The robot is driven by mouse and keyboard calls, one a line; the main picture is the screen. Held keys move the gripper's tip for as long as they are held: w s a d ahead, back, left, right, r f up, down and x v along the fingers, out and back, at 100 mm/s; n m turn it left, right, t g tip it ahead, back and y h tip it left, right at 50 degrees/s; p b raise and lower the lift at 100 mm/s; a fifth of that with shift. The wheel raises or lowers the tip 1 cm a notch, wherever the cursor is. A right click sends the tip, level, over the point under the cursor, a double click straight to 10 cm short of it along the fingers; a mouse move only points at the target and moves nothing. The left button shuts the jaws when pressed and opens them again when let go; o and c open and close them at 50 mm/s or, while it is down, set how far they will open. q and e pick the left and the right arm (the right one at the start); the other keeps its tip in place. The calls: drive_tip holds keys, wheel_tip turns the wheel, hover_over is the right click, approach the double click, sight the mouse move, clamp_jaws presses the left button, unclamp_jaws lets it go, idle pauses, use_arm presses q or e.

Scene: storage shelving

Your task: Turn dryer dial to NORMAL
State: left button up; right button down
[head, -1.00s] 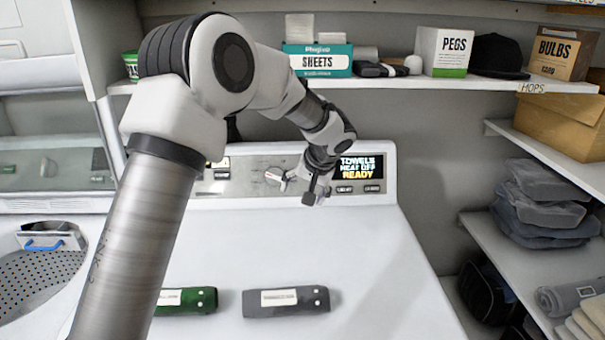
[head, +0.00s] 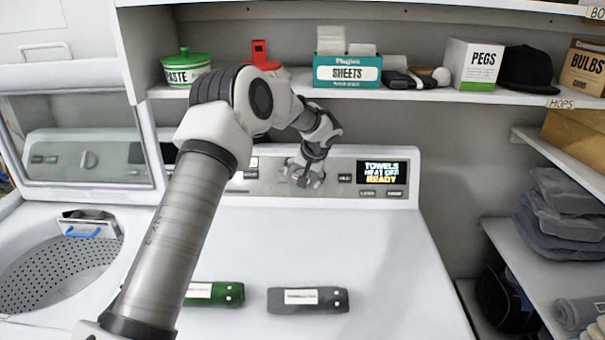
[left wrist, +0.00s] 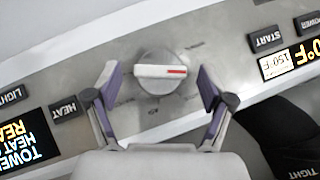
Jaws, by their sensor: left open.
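The dryer dial (left wrist: 160,72) is a round grey knob with a white bar and a red mark at one end. It sits on the dryer's control panel (head: 270,180). Its printed labels are too blurred to read. My left gripper (left wrist: 157,95) is open, with one finger on each side of the dial and a gap to each. In the head view my left gripper (head: 304,180) is in front of the panel and mostly covers the dial. The panel display (head: 381,173) reads "TOWELS HEAT OFF READY". My right gripper is not in view.
A green item (head: 214,293) and a grey item (head: 307,300) lie on the dryer top (head: 380,260). A shelf above holds a SHEETS box (head: 347,72), a PASTE tub (head: 187,68) and a PEGS box (head: 472,67). An open washer is at the left.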

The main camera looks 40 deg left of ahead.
use_arm(q)
drive_tip(key=shift+w+f, duration=0.1)
drive_tip(key=shift+a, duration=0.1)
drive_tip(key=c, duration=1.2)
drive_tip(key=shift+o, duration=0.2)
drive_tip(key=shift+a+n+t+h+b, duration=0.15)
drive_tip(key=shift+n+t+h+b, duration=0.55)
drive_tip(key=shift+n+h+b, duration=0.35)
drive_tip(key=shift+s+a+n+t+h+b, duration=0.1)
drive_tip(key=shift+s+n+t+h+b, duration=0.2)
drive_tip(key=shift+n+t+h, duration=0.5)
drive_tip(key=shift+s+a+n+t+h+b, duration=0.1)
drive_tip(key=shift+n+t+h+b, duration=0.35)
drive_tip(key=shift+n, duration=0.5)
